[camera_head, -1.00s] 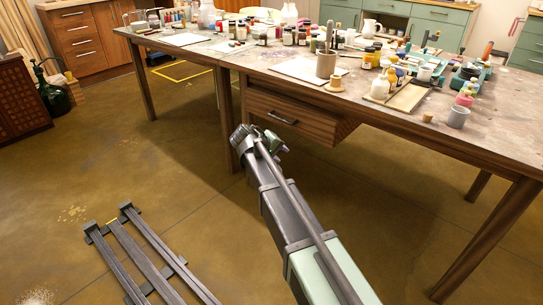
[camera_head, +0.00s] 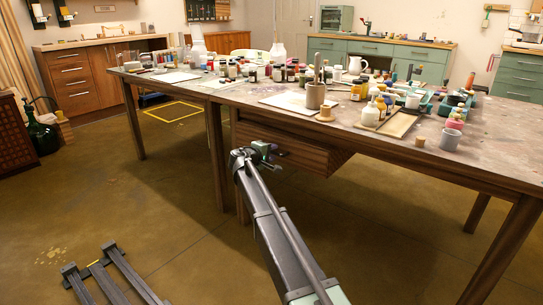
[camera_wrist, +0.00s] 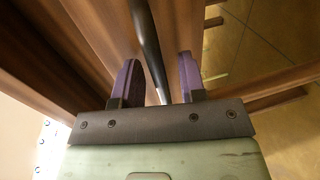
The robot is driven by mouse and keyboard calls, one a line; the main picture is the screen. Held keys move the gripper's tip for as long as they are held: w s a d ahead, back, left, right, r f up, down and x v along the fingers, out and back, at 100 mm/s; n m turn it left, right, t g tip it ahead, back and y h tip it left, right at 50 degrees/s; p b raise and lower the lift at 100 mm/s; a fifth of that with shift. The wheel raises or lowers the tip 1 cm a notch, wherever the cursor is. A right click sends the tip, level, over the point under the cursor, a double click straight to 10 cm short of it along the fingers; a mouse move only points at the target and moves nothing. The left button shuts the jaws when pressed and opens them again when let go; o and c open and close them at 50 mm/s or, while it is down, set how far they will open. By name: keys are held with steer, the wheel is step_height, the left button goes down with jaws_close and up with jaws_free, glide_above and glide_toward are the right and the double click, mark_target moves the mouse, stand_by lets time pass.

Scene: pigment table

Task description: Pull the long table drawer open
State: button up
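The long table drawer (camera_head: 300,151) is a brown wooden box under the near table's front edge; how far it stands out is hard to tell. My gripper (camera_head: 268,157) is at the drawer front, hiding the handle in the head view. In the wrist view my gripper (camera_wrist: 160,82) has two purple fingers that stand apart. The dark bar handle (camera_wrist: 150,45) runs between them, nearer the right finger, with a visible gap to the left one. The wooden drawer front (camera_wrist: 95,40) fills the area behind the fingers.
The work table (camera_head: 400,150) carries jars, bottles and a mortar-like cup (camera_head: 315,95) above the drawer. Its wooden leg (camera_head: 215,150) stands just left of my gripper. The floor (camera_head: 180,220) in front of the drawer is mostly clear.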

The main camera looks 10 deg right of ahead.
steer(key=shift+w+d, duration=0.15)
jaws_close()
